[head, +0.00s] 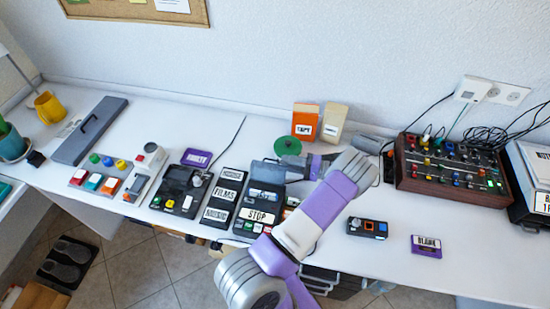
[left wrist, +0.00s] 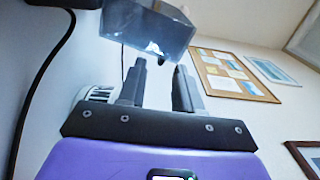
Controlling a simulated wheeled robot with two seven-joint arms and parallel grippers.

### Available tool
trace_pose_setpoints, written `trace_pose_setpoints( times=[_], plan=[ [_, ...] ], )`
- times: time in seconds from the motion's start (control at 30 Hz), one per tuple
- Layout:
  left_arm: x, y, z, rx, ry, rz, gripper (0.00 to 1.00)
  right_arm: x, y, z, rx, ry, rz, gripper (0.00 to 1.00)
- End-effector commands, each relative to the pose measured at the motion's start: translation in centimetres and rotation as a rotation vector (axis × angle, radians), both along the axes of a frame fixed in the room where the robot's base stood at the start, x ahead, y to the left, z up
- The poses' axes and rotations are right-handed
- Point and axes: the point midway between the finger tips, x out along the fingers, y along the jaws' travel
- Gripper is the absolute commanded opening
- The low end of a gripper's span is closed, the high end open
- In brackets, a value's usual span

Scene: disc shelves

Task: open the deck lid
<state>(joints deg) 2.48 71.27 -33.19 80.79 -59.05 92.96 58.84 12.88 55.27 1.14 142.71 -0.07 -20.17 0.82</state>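The dark deck (head: 240,226), with a white STOP label on its front, stands near the middle of the desk. Its smoky, see-through lid (head: 264,172) appears raised at the back of the deck. My left gripper (head: 306,166) reaches in from the right side of the lid. In the left wrist view the lid (left wrist: 148,27) hangs just beyond and partly across the fingertips. The two fingers (left wrist: 162,75) are apart with nothing clearly held between them. I cannot tell whether a finger touches the lid. My right gripper is not in view.
Label panels (head: 222,198) and a dark device (head: 180,190) stand close left of the deck. A green disc (head: 287,146) and an orange TAPE box (head: 305,120) are behind. A small recorder (head: 367,228), a purple BLANK cassette (head: 426,246) and a mixer (head: 448,167) lie right.

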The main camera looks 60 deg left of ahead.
Motion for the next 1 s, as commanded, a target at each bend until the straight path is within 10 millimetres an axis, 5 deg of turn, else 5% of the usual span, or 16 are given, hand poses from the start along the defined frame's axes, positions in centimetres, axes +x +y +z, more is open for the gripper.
trace_pose_setpoints(
  times=[0.3,0.67,0.9,1.0],
  plan=[
    [-3.0,3.4,0.0,0.000,0.001,0.002,0.34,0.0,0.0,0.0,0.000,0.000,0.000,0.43],
    [-3.5,3.9,0.0,0.000,0.000,0.000,0.34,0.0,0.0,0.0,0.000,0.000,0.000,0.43],
    [-3.5,3.9,0.0,-0.001,0.001,0.000,0.00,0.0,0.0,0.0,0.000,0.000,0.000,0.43],
    [-3.5,3.9,0.0,-0.002,0.001,0.000,0.00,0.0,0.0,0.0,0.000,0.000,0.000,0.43]
  ],
)
